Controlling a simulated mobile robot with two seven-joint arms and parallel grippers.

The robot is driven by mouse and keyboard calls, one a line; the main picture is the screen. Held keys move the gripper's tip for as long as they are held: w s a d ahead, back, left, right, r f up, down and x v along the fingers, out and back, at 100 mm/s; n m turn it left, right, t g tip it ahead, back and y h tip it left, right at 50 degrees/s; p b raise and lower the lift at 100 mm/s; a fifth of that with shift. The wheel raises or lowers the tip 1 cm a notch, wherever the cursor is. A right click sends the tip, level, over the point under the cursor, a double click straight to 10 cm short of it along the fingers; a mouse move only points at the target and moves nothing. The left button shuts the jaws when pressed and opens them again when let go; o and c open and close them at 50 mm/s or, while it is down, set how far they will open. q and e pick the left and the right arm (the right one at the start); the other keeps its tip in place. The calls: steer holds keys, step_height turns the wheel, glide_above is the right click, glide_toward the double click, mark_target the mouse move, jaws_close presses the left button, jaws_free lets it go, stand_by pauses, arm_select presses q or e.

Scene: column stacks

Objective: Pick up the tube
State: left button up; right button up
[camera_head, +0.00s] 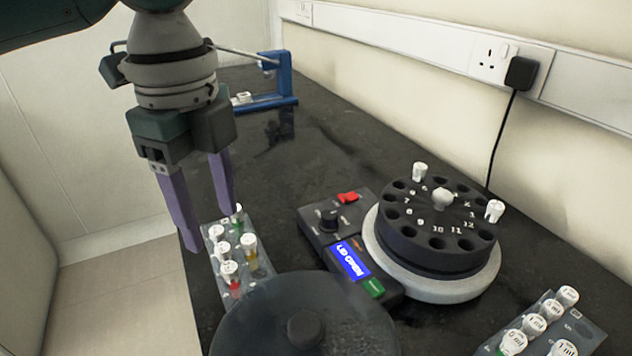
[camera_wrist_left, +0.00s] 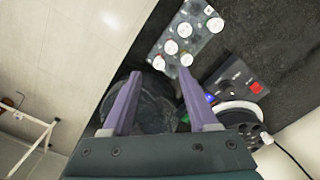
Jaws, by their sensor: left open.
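My left gripper (camera_head: 209,231) is open, with its purple fingers pointing down above and beside the left tube rack. Nothing is between the fingers. The rack (camera_head: 218,290) holds several white-capped tubes, including one with red contents (camera_head: 230,270) and one with yellow contents (camera_head: 250,243). The wrist view shows the fingers (camera_wrist_left: 160,74) with the rack (camera_wrist_left: 196,42) and its caps beyond the tips. Two more capped tubes (camera_head: 420,172) (camera_head: 494,210) stand in the black centrifuge rotor (camera_head: 436,262). Which tube is meant cannot be told. My right gripper is out of view.
The centrifuge has a control panel with a blue display (camera_head: 352,262). A dark, see-through round lid (camera_head: 260,335) is in front. Another tube rack (camera_head: 590,335) stands at lower right. A blue stand (camera_head: 283,78) is at the back. The dark bench (camera_head: 330,140) is clear in the middle.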

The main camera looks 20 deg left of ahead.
mark_target(229, 267)
arm_select(q)
step_height(229, 267, down, 2)
steer(key=f, duration=0.3)
steer(key=d+f+b, duration=0.1)
steer(key=f, duration=0.1)
steer(key=shift+s, duration=0.15)
steer(key=shift+c, duration=0.2)
jaws_close()
